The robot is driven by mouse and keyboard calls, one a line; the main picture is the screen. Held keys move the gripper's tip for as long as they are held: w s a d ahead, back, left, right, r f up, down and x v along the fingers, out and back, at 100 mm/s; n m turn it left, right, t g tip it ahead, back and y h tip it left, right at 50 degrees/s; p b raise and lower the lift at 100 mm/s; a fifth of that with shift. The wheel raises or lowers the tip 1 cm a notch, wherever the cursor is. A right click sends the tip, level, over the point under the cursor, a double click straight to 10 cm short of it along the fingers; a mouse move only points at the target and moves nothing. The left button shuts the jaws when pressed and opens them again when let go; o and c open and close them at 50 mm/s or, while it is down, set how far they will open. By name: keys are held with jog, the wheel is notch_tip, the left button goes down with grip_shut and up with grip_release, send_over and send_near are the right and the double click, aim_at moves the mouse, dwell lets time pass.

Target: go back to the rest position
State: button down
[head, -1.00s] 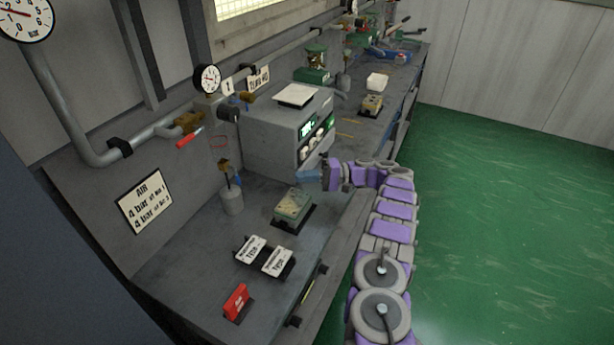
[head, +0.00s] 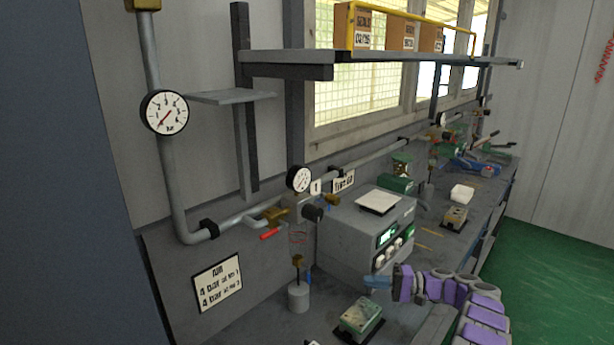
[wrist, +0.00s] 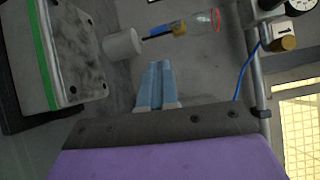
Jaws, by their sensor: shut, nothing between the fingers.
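My gripper (head: 376,282) is at the right of the head view, in front of the grey instrument box and above the bench. Its blue fingers are together with nothing between them, and they also show in the wrist view (wrist: 157,84). In the wrist view, a block with a green edge (wrist: 75,50) is at the upper left. My purple and grey arm comes in from the lower right of the head view.
The grey instrument box (head: 345,238) stands behind my gripper. A grey cylinder (head: 298,298) is at its left. Pipes, gauges (head: 165,112) and an air sign (head: 217,282) line the wall. A shelf (head: 400,60) hangs above. Green floor (head: 540,270) is open at the right.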

jog(key=s+a+r+g+h, duration=0.1)
jog(key=s+a+r+g, duration=0.1)
jog(key=a+r, duration=0.45)
jog(key=s+a+r+n+g+h, duration=0.1)
jog(key=s+a+r+g+h, duration=0.15)
jog(key=s+a, duration=0.5)
jog(key=s+a+r+g+h, duration=0.1)
jog(key=s+a+r+h, duration=0.25)
jog(key=s, duration=0.75)
jog(key=s+d+f+h, duration=0.1)
jog(key=s+d+h, duration=0.2)
jog(key=s, duration=0.8)
jog(key=s+d+f+n+h, duration=0.1)
jog(key=s+d+h, duration=0.2)
jog(key=s, duration=0.7)
jog(key=s+d+f+n+h, duration=0.1)
jog(key=s+d+h, duration=0.2)
jog(key=s, duration=0.8)
jog(key=shift+s+d+f+t+h, duration=0.2)
jog(key=shift+s+f+t+h, duration=0.15)
jog(key=shift+h, duration=0.45)
jog(key=shift+w, duration=0.1)
